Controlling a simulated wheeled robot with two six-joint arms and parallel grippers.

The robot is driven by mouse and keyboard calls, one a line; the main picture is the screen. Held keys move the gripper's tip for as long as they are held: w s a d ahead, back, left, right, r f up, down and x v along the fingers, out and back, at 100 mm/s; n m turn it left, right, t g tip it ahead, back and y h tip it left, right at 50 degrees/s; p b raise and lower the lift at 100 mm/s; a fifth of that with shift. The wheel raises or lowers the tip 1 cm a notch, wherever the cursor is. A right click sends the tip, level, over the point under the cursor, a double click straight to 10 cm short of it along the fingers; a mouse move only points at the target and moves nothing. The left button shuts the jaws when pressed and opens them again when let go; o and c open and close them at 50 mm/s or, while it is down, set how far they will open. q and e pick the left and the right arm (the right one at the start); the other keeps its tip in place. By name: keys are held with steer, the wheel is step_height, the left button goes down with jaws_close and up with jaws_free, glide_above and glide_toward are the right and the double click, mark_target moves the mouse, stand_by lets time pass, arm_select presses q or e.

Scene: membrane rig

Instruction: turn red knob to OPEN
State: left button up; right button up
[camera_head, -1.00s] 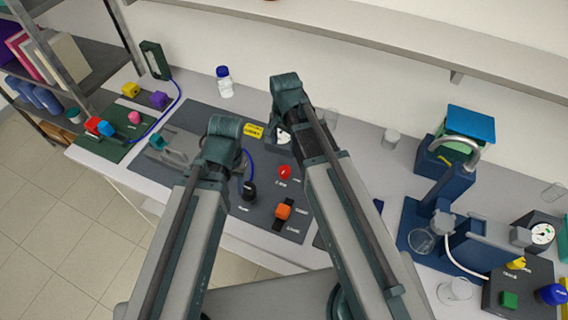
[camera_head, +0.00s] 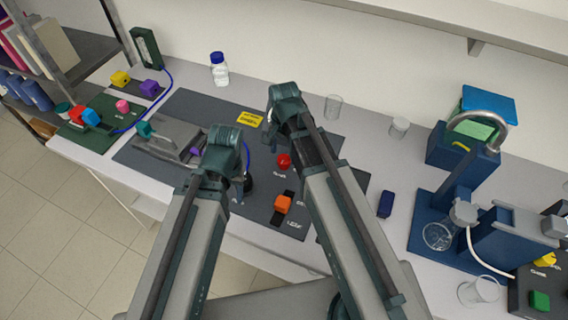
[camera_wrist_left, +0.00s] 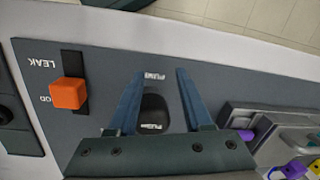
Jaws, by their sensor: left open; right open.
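A round red knob (camera_head: 283,161) stands on the dark panel (camera_head: 190,105) in the head view, between my two arms; its label is too small to read. A red block-shaped piece (camera_head: 76,115) also sits on the green board at the far left. No OPEN marking is legible. My left gripper (camera_wrist_left: 162,75) is open and empty, its fingers on either side of a black button (camera_wrist_left: 153,108) marked PUSH; contact cannot be told. The red knob is not in the left wrist view. My right gripper (camera_head: 270,118) is beyond the red knob, its fingers mostly hidden by its wrist.
An orange slider knob (camera_head: 283,204) beside the word LEAK is near the front; it also shows in the wrist view (camera_wrist_left: 68,93). A grey fixture (camera_head: 170,140) lies left of my left gripper. A blue stand (camera_head: 460,150) and glass beakers (camera_head: 480,290) are at right.

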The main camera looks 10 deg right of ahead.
step_height(320, 180, down, 2)
steer(key=shift+f+b, duration=0.25)
steer(key=shift+b, duration=0.5)
jaws_close()
